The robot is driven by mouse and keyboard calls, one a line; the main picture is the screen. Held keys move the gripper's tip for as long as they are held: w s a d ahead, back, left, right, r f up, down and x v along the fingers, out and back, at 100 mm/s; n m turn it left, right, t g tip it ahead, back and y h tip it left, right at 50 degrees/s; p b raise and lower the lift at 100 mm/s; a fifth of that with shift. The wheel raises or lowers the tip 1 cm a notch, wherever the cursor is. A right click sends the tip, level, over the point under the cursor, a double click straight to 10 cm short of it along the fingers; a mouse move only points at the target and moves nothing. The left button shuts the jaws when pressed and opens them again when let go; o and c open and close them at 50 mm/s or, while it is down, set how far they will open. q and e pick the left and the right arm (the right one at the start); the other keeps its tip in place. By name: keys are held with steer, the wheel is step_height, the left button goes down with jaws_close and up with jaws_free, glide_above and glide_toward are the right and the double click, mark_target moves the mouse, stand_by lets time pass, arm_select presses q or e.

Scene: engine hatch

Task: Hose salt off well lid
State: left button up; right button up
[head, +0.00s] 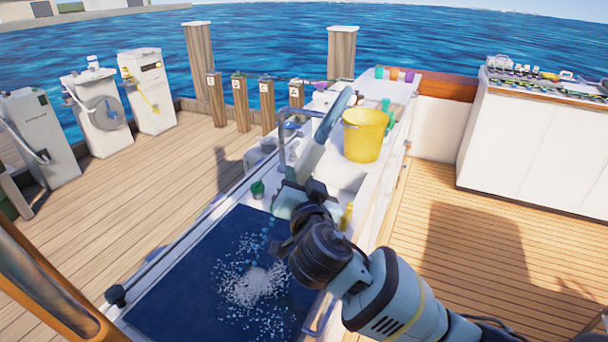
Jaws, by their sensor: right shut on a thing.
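The well lid (190,268) is a dark blue panel at bottom centre. White salt (255,287) lies on it, dense in one patch with loose grains scattered around. My right gripper (292,204) is over the lid's far right part, its arm coming from the lower right. It is shut on a pale blue-grey, long tool (330,130), which I take for the hose nozzle; its long part slants up and away. Small pale blue drops show just below the gripper, above the lid. The gripper's fingers partly hide the tool's near end. My left gripper is out of view.
A yellow bucket (365,135) stands beyond the gripper, with a small green item (258,188) at the lid's far edge. A metal rail runs left of the lid. A white counter (535,140) stands right; the wooden deck (480,260) before it is clear.

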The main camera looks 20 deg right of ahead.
steer(key=shift+s+a+p, duration=1)
steer(key=shift+s+p, duration=0.15)
steer(key=shift+s, duration=3)
steer(key=shift+w+d+b, duration=1.1)
steer(key=shift+w+d, duration=2.7)
steer(key=shift+d, duration=0.15)
steer(key=shift+s+d, duration=1.55)
steer(key=shift+s, duration=0.15)
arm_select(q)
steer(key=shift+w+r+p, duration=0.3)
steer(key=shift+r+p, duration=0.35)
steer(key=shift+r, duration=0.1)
arm_select(e)
steer(key=s+a, duration=0.7)
steer(key=shift+s+a, duration=0.25)
steer(key=shift+s, duration=0.05)
